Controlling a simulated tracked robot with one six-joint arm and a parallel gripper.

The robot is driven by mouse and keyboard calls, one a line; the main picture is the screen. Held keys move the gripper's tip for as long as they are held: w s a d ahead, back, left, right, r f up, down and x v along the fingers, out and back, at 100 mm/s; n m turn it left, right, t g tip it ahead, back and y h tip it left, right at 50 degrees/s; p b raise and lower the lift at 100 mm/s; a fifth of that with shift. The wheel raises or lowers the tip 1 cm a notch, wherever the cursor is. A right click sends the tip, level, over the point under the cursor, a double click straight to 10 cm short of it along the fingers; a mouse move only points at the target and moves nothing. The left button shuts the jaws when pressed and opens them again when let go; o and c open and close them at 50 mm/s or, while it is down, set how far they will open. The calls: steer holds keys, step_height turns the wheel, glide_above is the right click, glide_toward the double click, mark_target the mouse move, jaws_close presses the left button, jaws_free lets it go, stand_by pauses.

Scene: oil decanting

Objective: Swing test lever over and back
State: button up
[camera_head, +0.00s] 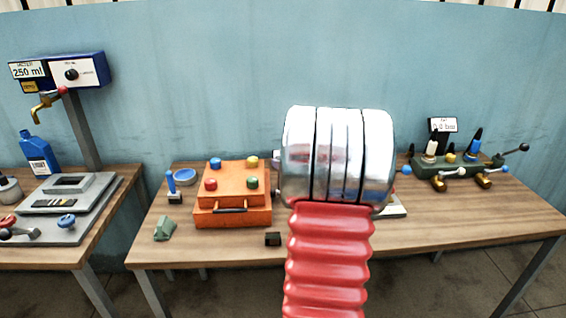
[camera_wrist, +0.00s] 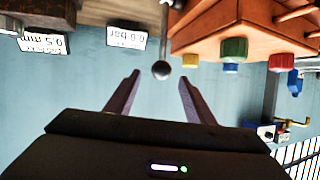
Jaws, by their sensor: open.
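In the wrist view, which is upside down, a lever with a dark ball knob (camera_wrist: 161,69) on a thin pale rod shows between the tips of my gripper (camera_wrist: 159,78). My gripper is open, with one finger on each side of the knob in the picture. I cannot tell whether the knob lies between the fingers or beyond them; no contact shows. In the head view, my arm hides my gripper and this lever. Another black-knobbed lever (camera_head: 524,148) stands on the green manifold (camera_head: 456,170) at the right.
An orange box (camera_head: 232,217) with coloured knobs stands left of my arm; it also shows close at the upper right in the wrist view (camera_wrist: 262,28). A pressure label (camera_wrist: 126,36) shows behind. The table's front right (camera_head: 470,225) is clear.

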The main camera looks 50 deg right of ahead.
steer(key=v, duration=0.6)
steer(key=shift+s, duration=0.2)
stand_by(0.5)
steer(key=s+d+f+m+g+h, duration=0.1)
steer(key=s+d+f+g+h, duration=0.15)
steer(key=s+f+g, duration=0.4)
steer(key=s+a+y, duration=0.2)
steer(key=s+a, duration=0.2)
steer(key=a, duration=0.1)
steer(key=a+r+n+y, duration=0.2)
steer(key=a, duration=1.4)
steer(key=a+r+n+y, duration=0.2)
steer(key=a+n+y, duration=0.1)
steer(key=a, duration=1.4)
steer(key=a+r+n+y, duration=0.2)
steer(key=a+r+n, duration=0.1)
steer(key=a, duration=1.3)
steer(key=shift+s+a+t+y, duration=0.3)
steer(key=shift+t+y, duration=0.05)
